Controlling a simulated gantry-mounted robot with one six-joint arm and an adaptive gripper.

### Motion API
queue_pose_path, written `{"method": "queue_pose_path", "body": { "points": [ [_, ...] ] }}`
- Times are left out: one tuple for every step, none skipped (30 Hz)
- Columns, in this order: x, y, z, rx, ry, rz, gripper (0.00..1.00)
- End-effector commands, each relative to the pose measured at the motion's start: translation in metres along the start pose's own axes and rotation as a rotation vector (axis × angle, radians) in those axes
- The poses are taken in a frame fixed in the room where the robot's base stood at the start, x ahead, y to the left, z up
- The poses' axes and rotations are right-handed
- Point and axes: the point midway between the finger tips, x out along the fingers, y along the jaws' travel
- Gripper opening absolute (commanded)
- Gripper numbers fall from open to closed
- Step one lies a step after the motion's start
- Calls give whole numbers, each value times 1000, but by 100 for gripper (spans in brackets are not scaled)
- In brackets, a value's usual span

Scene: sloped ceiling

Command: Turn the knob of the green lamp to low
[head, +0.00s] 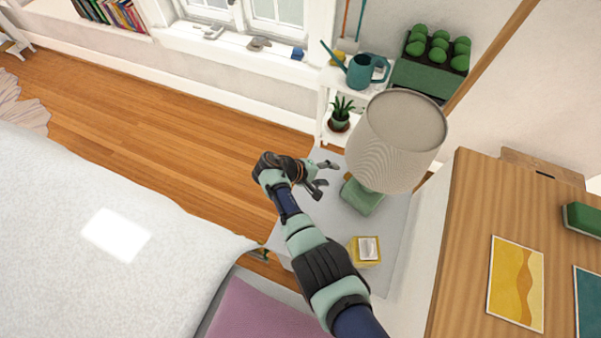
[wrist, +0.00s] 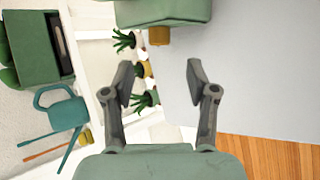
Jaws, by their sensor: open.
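The green lamp has a square green base (head: 361,198) and a pale ribbed shade (head: 398,140). It stands on a grey-topped bedside table (head: 393,232). The base also shows at the top edge of the wrist view (wrist: 165,11). A small brass-coloured knob (wrist: 159,36) sticks out from the base's near side there. Its setting cannot be read, and I cannot make it out in the head view. My gripper (head: 325,177) is to the left of the base. In the wrist view my gripper (wrist: 160,74) is open and empty, its fingers apart on either side of the knob's line, short of touching it.
A yellow tissue box (head: 366,251) sits on the table's near part. A white shelf behind holds a teal watering can (head: 365,72) and a potted plant (head: 340,115). The bed (head: 100,240) is at left, a wooden cabinet (head: 480,225) at right. The lampshade overhangs the base.

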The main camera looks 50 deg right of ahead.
Motion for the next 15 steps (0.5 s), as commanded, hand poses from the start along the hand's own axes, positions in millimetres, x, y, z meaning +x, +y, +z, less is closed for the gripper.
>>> {"method": "queue_pose_path", "body": {
  "points": [
    [2, 0, 1, -8, -3, -2, 58],
    [3, 0, 1, -10, -3, -1, 58],
    [4, -1, 0, -10, -2, -1, 58],
    [5, -1, 0, -9, -2, -1, 58],
    [8, -2, 0, -9, -2, -1, 58],
    [13, -2, 0, -8, -2, -1, 58],
    [18, -2, 0, -7, -2, -1, 58],
    [24, -2, 0, -7, -4, -1, 58],
    [31, -3, 0, -7, -3, -1, 58],
    [38, -3, -1, -6, -3, -1, 58],
    [44, -3, -1, -6, -4, -1, 58],
    [51, -3, -1, -6, -2, -1, 58],
    [56, -3, -1, -5, -2, -1, 58],
    [61, -3, -1, -5, -2, -1, 58],
    [67, -3, -1, -5, -2, -1, 58]
  ]
}}
